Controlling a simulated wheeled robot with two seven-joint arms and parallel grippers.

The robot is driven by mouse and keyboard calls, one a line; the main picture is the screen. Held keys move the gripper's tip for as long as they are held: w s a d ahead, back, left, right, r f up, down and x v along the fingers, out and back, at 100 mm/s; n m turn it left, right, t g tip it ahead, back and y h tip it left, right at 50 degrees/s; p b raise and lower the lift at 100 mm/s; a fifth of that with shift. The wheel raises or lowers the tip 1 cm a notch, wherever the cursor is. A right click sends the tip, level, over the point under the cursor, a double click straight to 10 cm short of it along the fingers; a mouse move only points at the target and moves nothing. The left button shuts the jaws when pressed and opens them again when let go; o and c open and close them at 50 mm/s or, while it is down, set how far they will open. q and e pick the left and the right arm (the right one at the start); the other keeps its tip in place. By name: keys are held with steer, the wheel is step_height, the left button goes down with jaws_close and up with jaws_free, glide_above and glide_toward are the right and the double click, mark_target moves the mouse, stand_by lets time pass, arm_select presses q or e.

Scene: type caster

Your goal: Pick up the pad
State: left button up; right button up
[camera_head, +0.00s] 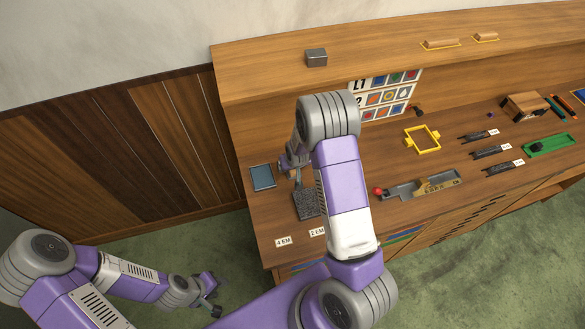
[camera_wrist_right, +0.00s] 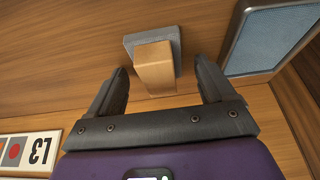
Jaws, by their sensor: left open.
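The pad (camera_wrist_right: 172,42), a grey block with a wooden handle, stands on the wooden desk in the right wrist view. My right gripper (camera_wrist_right: 163,82) is open, with its two fingers apart on either side of the wooden handle and visible gaps to it. The fingers do not grip the handle. In the head view the right gripper (camera_head: 293,172) is low over the left part of the desk, and the arm and gripper mostly hide the pad. My left gripper (camera_head: 211,287) is open and empty, out in front of the desk at lower left.
A blue-grey tray (camera_head: 262,178) lies left of the right gripper. A dark textured slab (camera_head: 304,206) lies just in front of it. A picture board (camera_head: 388,97) stands behind. A yellow frame (camera_head: 422,139) and a composing tool (camera_head: 420,187) with a red knob lie further right.

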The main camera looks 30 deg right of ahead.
steer(key=c, duration=1.1)
step_height(320, 180, up, 10)
steer(key=shift+r+p, duration=0.1)
steer(key=shift+p, duration=0.2)
steer(key=o, duration=0.5)
steer(key=c, duration=0.4)
